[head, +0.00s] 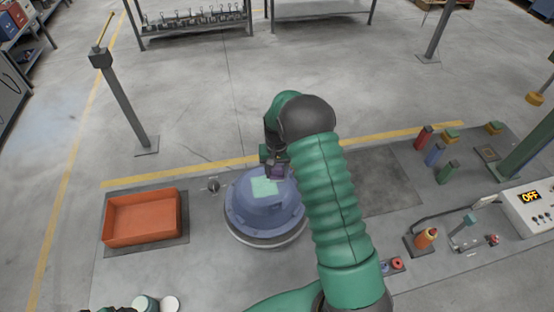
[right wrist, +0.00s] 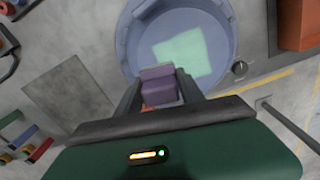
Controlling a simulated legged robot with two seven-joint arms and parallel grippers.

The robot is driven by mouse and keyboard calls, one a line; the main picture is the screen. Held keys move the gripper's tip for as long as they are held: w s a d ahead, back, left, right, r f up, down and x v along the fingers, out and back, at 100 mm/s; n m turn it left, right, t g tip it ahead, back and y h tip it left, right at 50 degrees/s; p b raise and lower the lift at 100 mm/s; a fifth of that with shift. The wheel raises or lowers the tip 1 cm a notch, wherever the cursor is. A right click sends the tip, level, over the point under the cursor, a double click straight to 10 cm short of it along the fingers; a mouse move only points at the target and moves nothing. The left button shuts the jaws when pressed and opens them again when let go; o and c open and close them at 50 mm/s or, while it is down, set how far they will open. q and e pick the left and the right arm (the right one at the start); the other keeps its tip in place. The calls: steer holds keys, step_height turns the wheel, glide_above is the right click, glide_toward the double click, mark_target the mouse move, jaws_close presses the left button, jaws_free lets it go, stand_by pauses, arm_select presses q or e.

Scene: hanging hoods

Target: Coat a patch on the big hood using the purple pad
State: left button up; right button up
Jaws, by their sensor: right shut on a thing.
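The big hood (head: 240,212) is a blue-violet dome in the middle of the head view. A pale green square patch (head: 264,187) lies on its top. My right gripper (head: 274,166) is shut on the purple pad (head: 278,173), at the far right edge of the patch. In the right wrist view, the pad (right wrist: 158,74) sits between the two fingers, with the hood (right wrist: 138,42) and the green patch (right wrist: 183,55) beyond it. I cannot tell whether the pad touches the hood. My left gripper does not show.
An orange tray (head: 142,217) stands left of the hood, with a small dark knob (head: 213,185) between them.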

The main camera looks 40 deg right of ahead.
mark_target(276, 168)
steer(key=r, duration=0.1)
steer(key=r+p, duration=0.1)
steer(key=r, duration=0.1)
steer(key=shift+a, duration=0.3)
steer(key=shift+s+a+r+p, duration=0.1)
steer(key=shift+r+p, duration=0.15)
steer(key=shift+p, duration=0.05)
steer(key=shift+d+f, duration=0.2)
steer(key=shift+d, duration=0.1)
